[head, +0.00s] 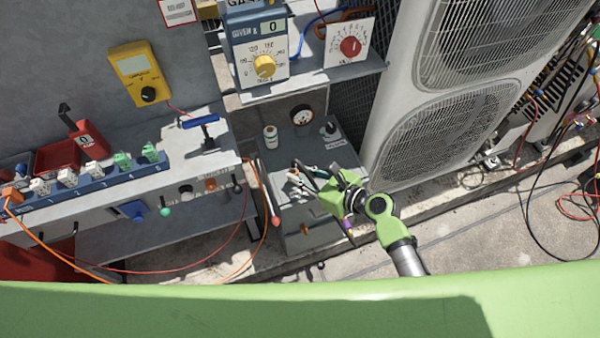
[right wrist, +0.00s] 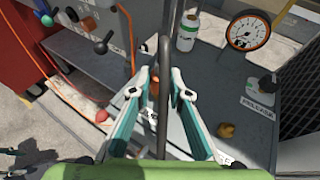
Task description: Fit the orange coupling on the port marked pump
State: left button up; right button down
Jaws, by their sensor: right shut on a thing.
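My right gripper (head: 302,174) is over the low grey unit (head: 285,150). In the right wrist view its two fingers (right wrist: 163,85) close around a dark, hose-like length (right wrist: 164,60), which runs between them. A purple and yellow end piece (head: 347,226) hangs below the gripper in the head view; I cannot tell if it belongs to the held thing. A small orange piece (head: 305,229) shows on the unit's front. No label reading pump is legible. My left gripper is not in view.
A gauge (right wrist: 248,31), a white bottle (right wrist: 187,32) and a knob by a release label (right wrist: 258,106) stand on the unit. A brass-coloured fitting (right wrist: 226,130) is near the gripper. An orange hose (head: 258,190) loops at left; a condenser (head: 440,100) stands at right.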

jog(key=shift+f, duration=0.1)
jog(key=c, duration=1.8)
grip_release()
notch_tip(320, 180, up, 8)
jog(key=p, duration=0.8)
jog(key=shift+f, duration=0.2)
